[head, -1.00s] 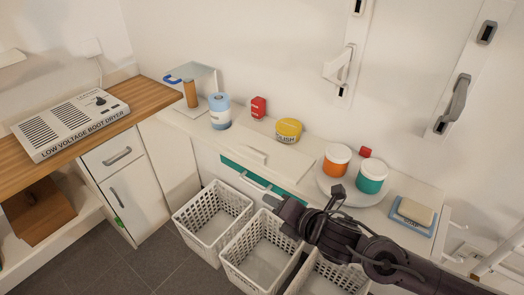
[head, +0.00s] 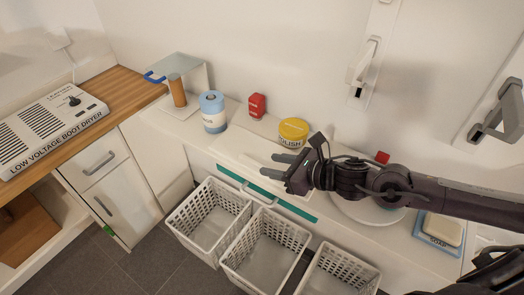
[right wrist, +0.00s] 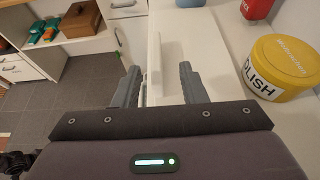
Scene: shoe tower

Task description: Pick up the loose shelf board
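The loose shelf board (head: 240,149) is white and lies on the white counter, above a drawer with a teal front. In the right wrist view, the board (right wrist: 190,40) runs away from me, with a raised white strip (right wrist: 154,60) along it. My right gripper (head: 277,166) is over the board's right part, which the hand and arm partly hide. In the wrist view, the open fingers (right wrist: 157,78) stand on either side of the raised strip, with gaps visible. I cannot tell how far above the board they are. My left gripper is not in view.
A yellow polish tin (head: 293,132) stands close behind my right gripper. A blue-and-white roll (head: 213,112) and red box (head: 257,105) stand on the counter. White baskets (head: 209,218) stand below. A round white tray (head: 370,211) is partly hidden under my arm.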

